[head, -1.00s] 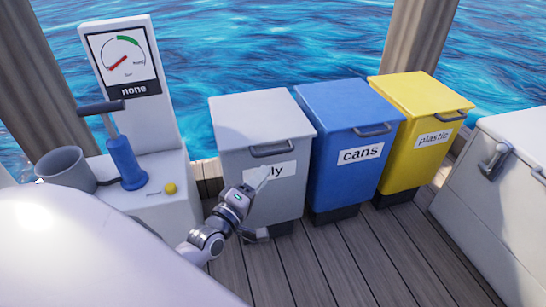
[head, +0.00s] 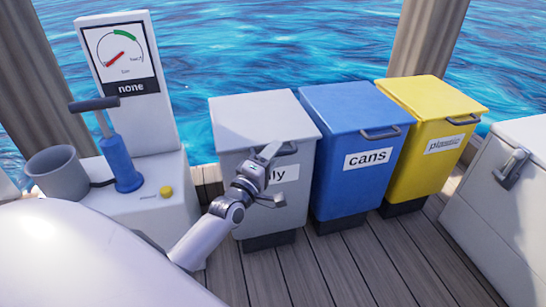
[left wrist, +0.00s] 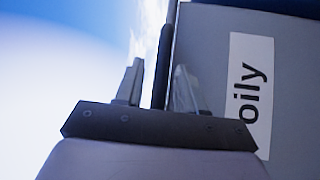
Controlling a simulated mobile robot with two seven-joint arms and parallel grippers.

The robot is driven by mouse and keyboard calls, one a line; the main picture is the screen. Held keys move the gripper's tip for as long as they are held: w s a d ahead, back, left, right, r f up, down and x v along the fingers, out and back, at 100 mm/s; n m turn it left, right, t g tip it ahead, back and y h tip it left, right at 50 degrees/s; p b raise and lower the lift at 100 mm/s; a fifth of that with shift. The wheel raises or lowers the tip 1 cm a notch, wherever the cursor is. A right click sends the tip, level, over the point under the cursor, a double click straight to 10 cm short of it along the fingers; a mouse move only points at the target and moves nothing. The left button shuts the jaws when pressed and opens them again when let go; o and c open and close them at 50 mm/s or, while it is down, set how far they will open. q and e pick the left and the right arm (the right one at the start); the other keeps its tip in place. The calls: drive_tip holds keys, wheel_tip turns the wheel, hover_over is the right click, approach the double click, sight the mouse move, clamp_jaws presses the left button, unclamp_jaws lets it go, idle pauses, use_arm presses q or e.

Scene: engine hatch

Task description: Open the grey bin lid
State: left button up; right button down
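The grey bin (head: 232,170) stands left of the blue bin, with a white label that shows "ly" in the head view and "oily" (left wrist: 250,90) in the left wrist view. Its grey lid (head: 255,115) is down. The lid's front handle (head: 289,148) is partly hidden behind a finger of my left gripper (head: 277,177). That gripper is in front of the bin, just below the handle, with its fingers apart. In the left wrist view the fingers (left wrist: 157,88) are apart; a dark bar shows between them, and I cannot tell if it is handle or lid edge. My right gripper is not in view.
A blue "cans" bin (head: 345,180) and a yellow bin (head: 420,160) stand close on the right. A white chest (head: 500,225) is at far right. A white stand (head: 160,195) with a blue pump (head: 118,160) and grey cup (head: 60,175) is on the left. Deck planks in front are clear.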

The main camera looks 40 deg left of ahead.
use_arm(q)
clamp_jaws()
drive_tip(key=shift+w+r, duration=0.1)
